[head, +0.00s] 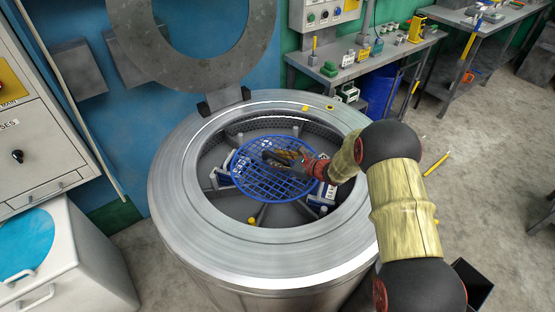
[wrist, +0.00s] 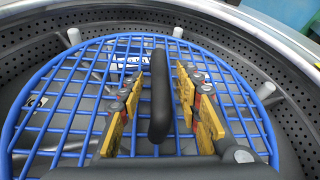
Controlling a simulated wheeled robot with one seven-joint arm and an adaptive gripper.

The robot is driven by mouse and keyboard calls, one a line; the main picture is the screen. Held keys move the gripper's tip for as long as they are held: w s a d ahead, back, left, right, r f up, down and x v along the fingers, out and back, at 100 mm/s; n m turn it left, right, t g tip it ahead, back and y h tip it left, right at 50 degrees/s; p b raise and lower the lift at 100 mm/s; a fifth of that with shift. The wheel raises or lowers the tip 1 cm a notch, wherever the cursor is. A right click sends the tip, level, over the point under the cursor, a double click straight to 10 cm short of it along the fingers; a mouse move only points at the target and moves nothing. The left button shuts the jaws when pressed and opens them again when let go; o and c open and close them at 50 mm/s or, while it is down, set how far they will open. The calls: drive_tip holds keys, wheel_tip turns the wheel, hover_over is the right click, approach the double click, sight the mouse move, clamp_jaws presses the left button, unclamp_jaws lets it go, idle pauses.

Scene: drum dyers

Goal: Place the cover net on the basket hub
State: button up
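The blue round cover net (head: 262,186) lies roughly level inside the open steel drum. It fills most of the wrist view (wrist: 62,95), with its black bar handle (wrist: 159,95) standing at the middle. My gripper (head: 275,157) is over the net's centre, and the wrist view shows its yellow-padded fingers (wrist: 160,88) on either side of the handle. Gaps show between both pads and the handle, so the gripper is open around it. The perforated basket (wrist: 230,45) surrounds the net. The basket hub is hidden beneath the net and gripper; I cannot tell whether the net touches it.
The drum's wide steel rim (head: 185,225) rings the opening, with its round lid (head: 135,55) raised behind. Several grey posts (wrist: 178,32) stand around the net. White-and-blue packs (head: 325,192) show at the net's edge. A workbench (head: 365,65) stands behind right.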

drive_tip(key=shift+r, duration=0.25)
drive_tip(key=p+v, duration=0.3)
drive_tip(key=v, duration=0.7)
drive_tip(key=shift+s+d, duration=0.1)
drive_tip(key=shift+d, duration=0.15)
drive_tip(key=shift+s+d+r, duration=0.25)
drive_tip(key=shift+s+d, duration=0.2)
drive_tip(key=shift+s, duration=0.05)
drive_tip(key=s+a+r+n+g+h, duration=0.1)
drive_tip(key=s+a+r+n+g, duration=0.2)
drive_tip(key=s+r+n, duration=0.55)
drive_tip(key=s+a+r+n+g, duration=0.3)
drive_tip(key=s+r+n, duration=0.2)
drive_tip(key=s+r, duration=0.6)
drive_tip(key=s+d+r+n+h, duration=0.2)
drive_tip(key=s+d+n+h, duration=0.1)
drive_tip(key=s, duration=0.3)
drive_tip(key=s+d+r+n+t+h, duration=0.1)
drive_tip(key=s+d+r+n+h, duration=0.1)
drive_tip(key=s+d, duration=0.4)
drive_tip(key=s+d+r+n+t+h, duration=0.1)
drive_tip(key=s+d+r+n+h, duration=0.2)
drive_tip(key=s, duration=0.4)
drive_tip(key=shift+s+d+n+h, duration=0.45)
drive_tip(key=shift+d+n, duration=0.2)
drive_tip(key=shift+n, duration=0.6)
drive_tip(key=shift+r, duration=0.1)
drive_tip(key=shift+c, duration=0.5)
